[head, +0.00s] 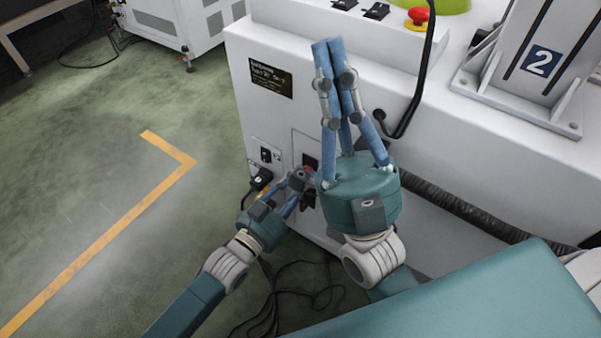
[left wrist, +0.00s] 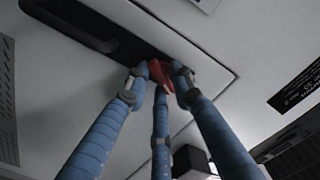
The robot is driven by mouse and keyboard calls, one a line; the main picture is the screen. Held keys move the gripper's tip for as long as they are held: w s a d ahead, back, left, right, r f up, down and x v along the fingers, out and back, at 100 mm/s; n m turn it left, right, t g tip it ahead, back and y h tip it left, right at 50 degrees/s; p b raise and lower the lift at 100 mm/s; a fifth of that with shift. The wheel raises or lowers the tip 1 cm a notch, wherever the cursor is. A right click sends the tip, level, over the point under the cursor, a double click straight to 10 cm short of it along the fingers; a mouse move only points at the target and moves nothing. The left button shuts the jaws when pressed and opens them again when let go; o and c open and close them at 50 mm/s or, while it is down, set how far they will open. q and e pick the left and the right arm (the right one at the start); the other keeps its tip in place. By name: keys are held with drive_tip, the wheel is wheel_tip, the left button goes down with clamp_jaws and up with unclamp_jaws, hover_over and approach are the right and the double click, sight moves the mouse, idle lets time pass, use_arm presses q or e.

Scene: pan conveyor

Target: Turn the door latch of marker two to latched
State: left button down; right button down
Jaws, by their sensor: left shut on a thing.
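The red door latch (head: 309,168) shows as a small patch on the front of the white cabinet, mostly covered by my left gripper (head: 302,178). In the left wrist view the red latch (left wrist: 160,72) sits at a door panel's edge, between the blue fingertips of my left gripper (left wrist: 158,78). The left gripper is shut on it. How far the latch is turned is hard to tell. Marker two (head: 541,62) is a dark blue plate with a white 2 on top of the machine. My right gripper (head: 329,45) is raised in front of the cabinet, its fingertips together and empty.
A black plug with a cable (head: 260,180) sits on the cabinet front, left of the latch. A red emergency button (head: 417,17) is on top. Dark cables (head: 285,300) lie on the floor below. Green floor (head: 90,150) is free at left.

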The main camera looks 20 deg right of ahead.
use_arm(q)
drive_tip(key=shift+s+d+f+n+p, duration=0.15)
drive_tip(key=shift+n+p, duration=0.35)
drive_tip(key=shift+n, duration=0.85)
drive_tip(key=shift+s+f+n+p, duration=0.15)
drive_tip(key=shift+n+p, duration=0.3)
drive_tip(key=shift+n, duration=0.9)
use_arm(e)
drive_tip(key=w+a+f+g+h, duration=0.1)
drive_tip(key=w+f+g+h, duration=0.1)
drive_tip(key=w+f+g, duration=0.4)
drive_tip(key=shift+w+a+f, duration=0.25)
drive_tip(key=shift+w+f, duration=1.15)
drive_tip(key=shift+w, duration=0.4)
use_arm(q)
drive_tip(key=shift+r, duration=0.1)
drive_tip(key=c, duration=1.7)
unclamp_jaws()
drive_tip(key=shift+o, duration=0.2)
drive_tip(key=shift+w+r, duration=0.1)
use_arm(e)
drive_tip(key=shift+d, duration=0.1)
use_arm(q)
drive_tip(key=v, duration=1.2)
drive_tip(key=shift+r, duration=0.15)
